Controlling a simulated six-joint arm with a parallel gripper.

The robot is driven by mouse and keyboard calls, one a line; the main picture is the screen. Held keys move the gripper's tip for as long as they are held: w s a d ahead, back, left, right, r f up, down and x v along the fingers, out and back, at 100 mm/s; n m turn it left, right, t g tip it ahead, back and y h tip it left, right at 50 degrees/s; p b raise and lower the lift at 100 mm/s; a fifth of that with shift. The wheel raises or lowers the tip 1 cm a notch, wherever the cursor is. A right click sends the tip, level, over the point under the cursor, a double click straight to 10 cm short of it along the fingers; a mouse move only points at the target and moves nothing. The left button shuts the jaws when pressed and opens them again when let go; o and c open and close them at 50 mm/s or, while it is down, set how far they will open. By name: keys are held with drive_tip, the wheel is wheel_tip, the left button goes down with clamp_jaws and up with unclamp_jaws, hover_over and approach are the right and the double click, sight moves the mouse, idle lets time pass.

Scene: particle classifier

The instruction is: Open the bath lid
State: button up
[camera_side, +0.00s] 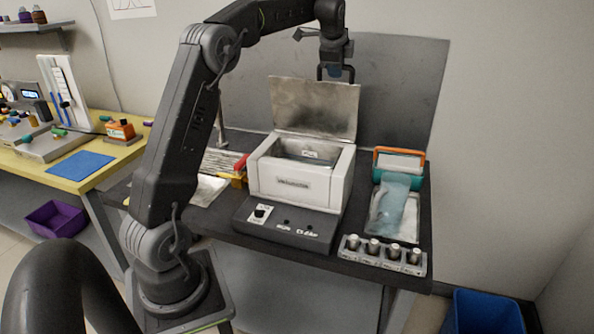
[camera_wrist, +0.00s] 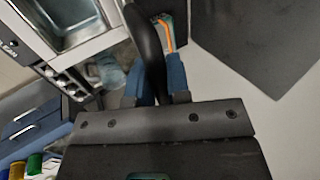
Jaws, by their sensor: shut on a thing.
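The white bath (camera_side: 295,192) stands on a dark control base, and its open basin shows from above. Its grey metal lid (camera_side: 315,108) stands raised at the back edge, near upright. My gripper (camera_side: 334,74) is at the top right of the lid. In the wrist view, the blue fingertips of my gripper (camera_wrist: 157,82) are shut on a dark curved handle (camera_wrist: 148,35). The lid's handle is too small to make out clearly in the side view. The bath's rim (camera_wrist: 95,45) also shows at the upper left of the wrist view.
An orange-topped rack with a blue bag (camera_side: 395,195) is right of the bath. A holder with several capped vials (camera_side: 383,254) is at the front right. A dark panel (camera_side: 405,90) stands behind the bath. A blue bin (camera_side: 485,312) is on the floor.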

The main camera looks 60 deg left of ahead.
drive_tip(key=shift+w+a+r, duration=0.1)
drive_tip(key=shift+w+a, duration=0.15)
drive_tip(key=shift+w+a, duration=1.2)
drive_tip(key=shift+a, duration=0.05)
drive_tip(key=o, duration=0.7)
drive_tip(key=shift+v, duration=3.55)
drive_tip(key=shift+s+d, duration=0.1)
drive_tip(key=shift+d, duration=0.1)
